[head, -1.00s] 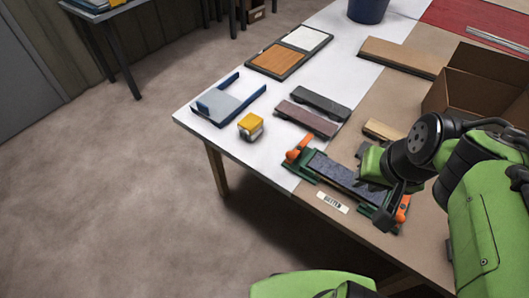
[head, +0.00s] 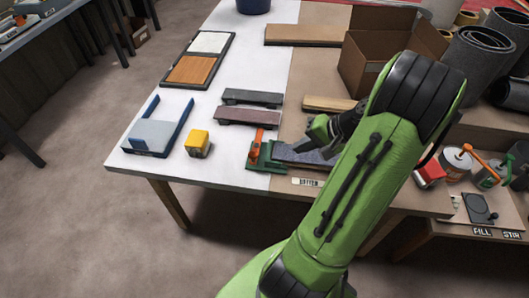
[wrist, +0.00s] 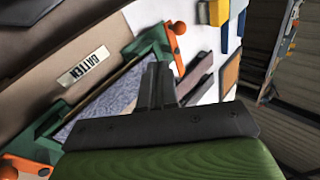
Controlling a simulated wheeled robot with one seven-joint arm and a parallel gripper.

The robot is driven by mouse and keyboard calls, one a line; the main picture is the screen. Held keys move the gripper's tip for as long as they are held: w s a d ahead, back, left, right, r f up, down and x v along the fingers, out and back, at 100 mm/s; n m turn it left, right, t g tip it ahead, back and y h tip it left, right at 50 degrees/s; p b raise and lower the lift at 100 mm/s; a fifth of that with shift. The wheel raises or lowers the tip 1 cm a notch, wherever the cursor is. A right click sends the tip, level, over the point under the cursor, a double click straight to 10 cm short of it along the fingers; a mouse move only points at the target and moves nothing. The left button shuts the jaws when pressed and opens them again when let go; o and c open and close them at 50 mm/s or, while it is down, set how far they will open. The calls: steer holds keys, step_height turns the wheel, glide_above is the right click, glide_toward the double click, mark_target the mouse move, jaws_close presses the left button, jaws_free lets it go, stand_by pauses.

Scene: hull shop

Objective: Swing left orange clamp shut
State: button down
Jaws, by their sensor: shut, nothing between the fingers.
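The left orange clamp (head: 256,144) is on the green end of the batten fixture (head: 262,163). In the wrist view the same orange clamp (wrist: 175,45) shows just beyond my fingertips, its lever at the fixture's end. My gripper (wrist: 158,72) is shut and empty; its fingers appear above the grey speckled batten (wrist: 108,103). In the head view my gripper (head: 318,131) is right of the left clamp, with a visible gap. I cannot tell how far the lever is swung. The right orange clamp (wrist: 22,166) shows in the wrist view; my arm hides it in the head view.
A BATTEN label (head: 306,182) lies before the fixture. A yellow block (head: 197,143) and a blue-edged grey tray (head: 155,137) stand to the left. Two dark bars (head: 250,116) lie behind the clamp. A cardboard box (head: 388,60) stands behind my arm.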

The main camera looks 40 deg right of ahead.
steer(key=w+a+r+b+x, duration=0.1)
steer(key=b+x, duration=0.3)
steer(key=x, duration=0.9)
steer(key=shift+w+r, duration=0.3)
steer(key=shift+w, duration=0.05)
